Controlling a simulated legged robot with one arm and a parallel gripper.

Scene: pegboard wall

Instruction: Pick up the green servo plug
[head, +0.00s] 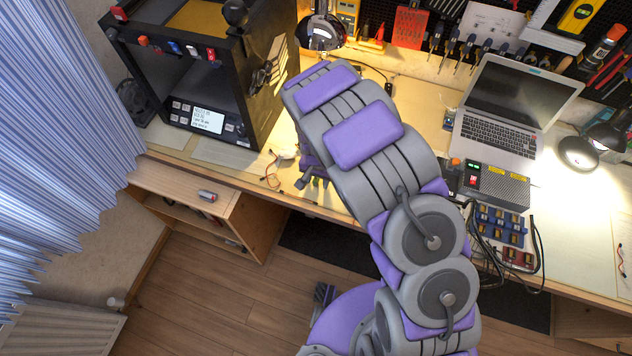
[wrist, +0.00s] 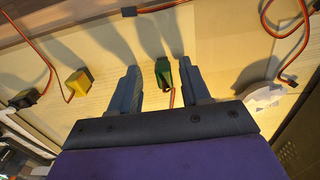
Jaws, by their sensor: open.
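The green servo plug (wrist: 163,72), a small green and dark block with a red wire, rests on the wooden surface in the wrist view. My gripper (wrist: 158,66) is open, with one finger on each side of the plug and visible gaps on both sides. The plug is a little closer to the right finger. I cannot tell whether the fingertips are down at its height. In the head view my arm hides most of the gripper, and I cannot make out the green plug there.
A pale toothed disc (wrist: 265,96) lies to the right. In the head view a black 3D printer (head: 192,80) stands left and a laptop (head: 500,108) right.

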